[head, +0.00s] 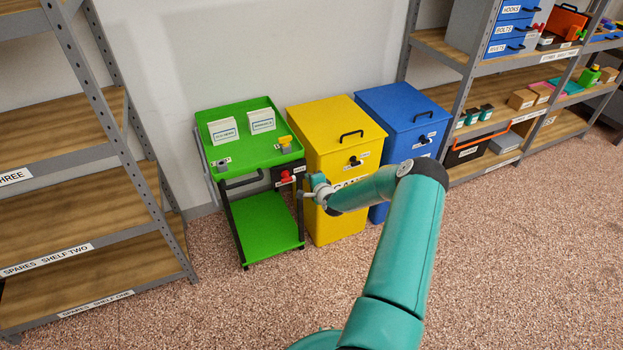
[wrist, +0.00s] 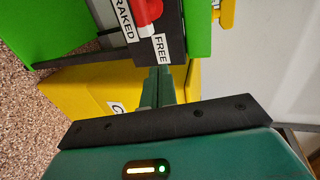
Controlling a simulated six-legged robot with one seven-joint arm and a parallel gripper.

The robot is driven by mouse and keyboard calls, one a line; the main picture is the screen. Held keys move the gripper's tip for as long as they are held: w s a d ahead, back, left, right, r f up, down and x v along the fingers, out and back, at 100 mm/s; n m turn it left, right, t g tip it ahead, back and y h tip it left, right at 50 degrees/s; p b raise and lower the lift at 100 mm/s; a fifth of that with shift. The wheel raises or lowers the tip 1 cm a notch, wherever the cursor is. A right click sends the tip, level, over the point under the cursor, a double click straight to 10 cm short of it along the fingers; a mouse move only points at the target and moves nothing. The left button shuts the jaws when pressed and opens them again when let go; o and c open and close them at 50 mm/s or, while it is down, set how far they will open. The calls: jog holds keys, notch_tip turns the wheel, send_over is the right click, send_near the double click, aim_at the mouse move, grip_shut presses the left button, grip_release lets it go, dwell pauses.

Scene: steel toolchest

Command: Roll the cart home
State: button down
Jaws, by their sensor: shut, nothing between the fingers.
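The green cart (head: 262,222) stands against the wall, left of the yellow bin. A dark box at its right front carries a red brake lever (head: 286,177). In the wrist view the red lever (wrist: 148,12) sits by labels that read "FREE" and, partly cut off, "BRAKED". Which label it points to is unclear. A dark handle (head: 243,181) spans the cart's front. My gripper (head: 308,190) is just right of the brake box, in front of the yellow bin. In the wrist view its fingers (wrist: 157,82) are shut and empty, close below the "FREE" label. Contact is unclear.
The yellow bin (head: 325,215) and blue bin (head: 407,118) stand right of the cart. Shelving (head: 80,255) is to the left, and more shelves (head: 500,165) are at the right. The speckled floor in front is clear.

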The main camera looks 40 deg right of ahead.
jog(key=v, duration=0.9)
jog(key=shift+s, duration=0.15)
jog(key=s+a+r+n+g+y, duration=0.1)
jog(key=a+r+n+g, duration=0.5)
jog(key=a+r+n, duration=1.2)
jog(key=s+a+r+n+g+y, duration=0.1)
jog(key=s+a+r, duration=0.9)
jog(key=s, duration=0.2)
jog(key=s+a+r+n+g+y, duration=0.1)
jog(key=s+a+r+n+y, duration=0.1)
jog(key=s+a+r, duration=0.8)
jog(key=shift+s+a, duration=0.45)
jog(key=shift+s, duration=0.7)
jog(key=shift+d+r, duration=0.1)
